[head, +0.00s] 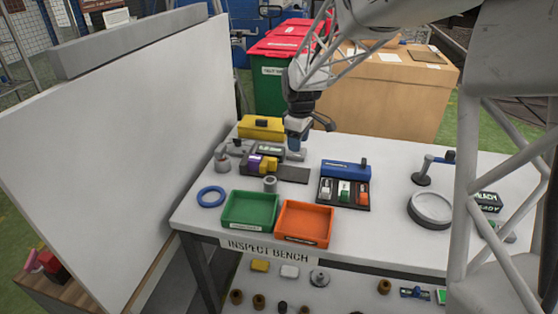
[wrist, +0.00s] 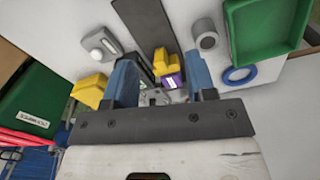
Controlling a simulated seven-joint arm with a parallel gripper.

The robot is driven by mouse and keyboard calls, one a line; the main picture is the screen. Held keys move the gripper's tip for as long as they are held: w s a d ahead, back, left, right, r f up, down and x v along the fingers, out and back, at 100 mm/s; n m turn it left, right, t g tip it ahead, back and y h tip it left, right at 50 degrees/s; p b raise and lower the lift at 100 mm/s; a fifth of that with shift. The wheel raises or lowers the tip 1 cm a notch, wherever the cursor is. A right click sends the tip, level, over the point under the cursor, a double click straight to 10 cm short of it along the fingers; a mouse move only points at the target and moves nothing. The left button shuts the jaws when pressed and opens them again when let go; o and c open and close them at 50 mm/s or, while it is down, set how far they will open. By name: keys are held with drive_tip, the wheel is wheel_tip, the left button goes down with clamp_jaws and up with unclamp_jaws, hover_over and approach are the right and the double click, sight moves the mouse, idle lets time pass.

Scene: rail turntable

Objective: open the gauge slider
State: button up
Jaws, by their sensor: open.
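The gauge (head: 268,151) is a small dark unit with a lit display, near the back left of the bench. A dark flat rail (head: 293,174) runs right from it, and a yellow block (head: 254,162) with a purple part sits at its left end. In the wrist view the rail (wrist: 150,30) runs up from the yellow block (wrist: 163,62) and the purple part (wrist: 172,80). My gripper (head: 296,152) is over the gauge area, pointing down. In the wrist view its blue fingers (wrist: 164,85) are apart, with the blocks showing between them; contact cannot be told.
A green tray (head: 250,194) and an orange tray (head: 304,205) stand in front. A grey cylinder (head: 270,184) and a blue ring (head: 211,187) are close by. A yellow box (head: 262,131) is behind; a blue box (head: 346,170) is to the right.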

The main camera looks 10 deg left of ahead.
sight(275, 159)
drive_tip(key=w+a+f+n, duration=0.1)
drive_tip(key=a+f, duration=0.1)
drive_tip(key=w+a+f+n, duration=0.1)
drive_tip(key=a+f, duration=0.1)
drive_tip(key=a, duration=0.1)
drive_tip(key=w+a+f, duration=0.2)
drive_tip(key=a, duration=0.1)
drive_tip(key=shift+a+f+n, duration=0.1)
drive_tip(key=shift+a+n, duration=0.05)
drive_tip(key=shift+n, duration=0.25)
drive_tip(key=shift+f, duration=3.9)
clamp_jaws()
